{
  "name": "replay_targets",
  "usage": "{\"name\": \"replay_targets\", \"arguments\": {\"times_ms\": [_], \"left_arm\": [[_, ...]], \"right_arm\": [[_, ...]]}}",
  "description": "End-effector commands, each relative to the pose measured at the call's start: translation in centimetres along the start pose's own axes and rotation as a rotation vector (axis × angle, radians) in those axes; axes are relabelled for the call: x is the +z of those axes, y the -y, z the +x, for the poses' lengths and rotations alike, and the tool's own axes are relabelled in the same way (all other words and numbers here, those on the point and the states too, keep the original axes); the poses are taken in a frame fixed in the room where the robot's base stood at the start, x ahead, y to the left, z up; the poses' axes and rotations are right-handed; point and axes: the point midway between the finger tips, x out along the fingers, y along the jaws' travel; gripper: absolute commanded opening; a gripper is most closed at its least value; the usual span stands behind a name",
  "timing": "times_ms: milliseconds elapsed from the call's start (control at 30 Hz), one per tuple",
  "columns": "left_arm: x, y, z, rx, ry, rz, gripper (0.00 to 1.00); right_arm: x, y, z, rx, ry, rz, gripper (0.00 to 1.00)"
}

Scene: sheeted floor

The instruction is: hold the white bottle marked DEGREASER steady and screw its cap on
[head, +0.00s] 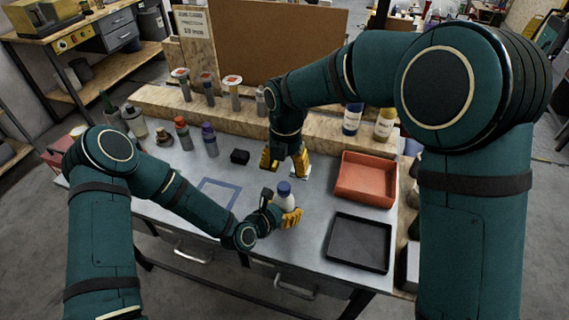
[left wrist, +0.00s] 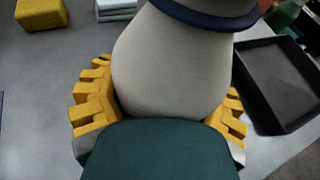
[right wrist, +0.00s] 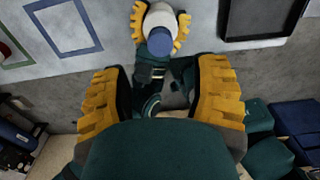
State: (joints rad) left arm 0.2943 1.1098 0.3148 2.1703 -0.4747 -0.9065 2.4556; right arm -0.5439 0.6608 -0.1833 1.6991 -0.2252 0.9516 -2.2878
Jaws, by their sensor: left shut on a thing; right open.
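The white bottle (head: 285,203) stands upright on the grey table with a blue cap (head: 284,187) on its top. How tightly the cap sits, I cannot tell. No lettering on the bottle is readable. My left gripper (head: 279,208) is shut around the bottle's body. The left wrist view shows its yellow fingers on both sides of the pale body (left wrist: 170,70), with a dark blue band above. My right gripper (head: 286,163) is open and empty, behind the bottle in the head view. The right wrist view shows the cap (right wrist: 160,41) beyond its spread fingers.
A red tray (head: 366,197) and a black tray (head: 330,243) lie to the right. A blue outlined square (head: 219,181) marks the table to the left. A small black block (head: 239,157) and several bottles stand further back. A wooden ledge (head: 230,121) runs behind them.

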Motion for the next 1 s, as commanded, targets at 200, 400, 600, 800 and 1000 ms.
{"name": "replay_targets", "arguments": {"times_ms": [200,400,600,800,1000], "left_arm": [[0.0,0.0,0.0,0.0,0.001,0.0,0.0],[0.0,0.0,0.0,0.0,0.001,0.0,0.0],[0.0,0.0,0.0,0.0,0.001,0.0,0.0],[0.0,0.0,0.0,0.0,0.001,0.0,0.0],[0.0,0.0,0.0,0.0,0.001,0.0,0.0]], "right_arm": [[-0.1,0.1,2.5,-0.004,-0.003,0.0,0.6],[-0.1,0.1,5.5,-0.004,-0.002,0.001,0.6],[0.0,0.0,7.4,-0.002,-0.001,0.0,0.6],[0.0,0.0,7.9,-0.001,0.0,0.001,0.6],[0.0,0.0,7.9,0.0,0.0,0.001,0.62]]}}
